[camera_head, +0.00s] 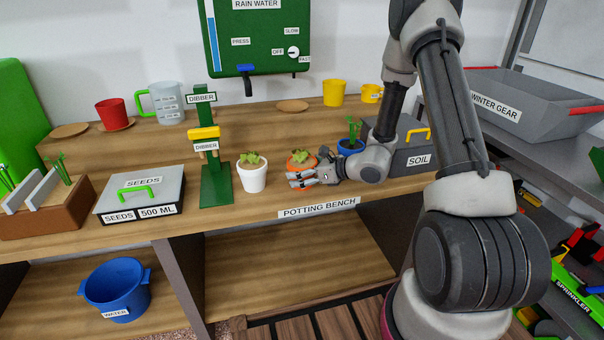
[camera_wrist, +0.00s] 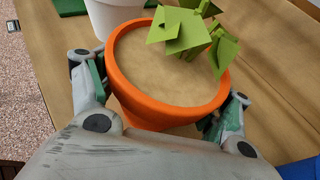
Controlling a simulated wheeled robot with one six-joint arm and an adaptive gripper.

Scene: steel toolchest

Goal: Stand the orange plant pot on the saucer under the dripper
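The orange plant pot (camera_head: 301,164), with a green plant in it, stands upright near the bench's front edge. It fills the middle of the wrist view (camera_wrist: 165,113). My gripper (camera_head: 308,179) is low at the pot, its fingers on either side of it in the wrist view (camera_wrist: 155,100). Whether the pads press on the pot is not clear. An empty round saucer (camera_head: 292,106) lies at the back of the bench, below the green rain water tank (camera_head: 258,35). A small dark outlet (camera_head: 293,75), seemingly the dripper, hangs above the saucer.
A white pot (camera_head: 252,178) stands close left of the orange pot, a blue pot (camera_head: 351,146) close right. The dibber stand (camera_head: 214,183) is farther left; the soil box (camera_head: 412,157) is right. Yellow cups (camera_head: 334,93) stand right of the saucer. Bench before the saucer is clear.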

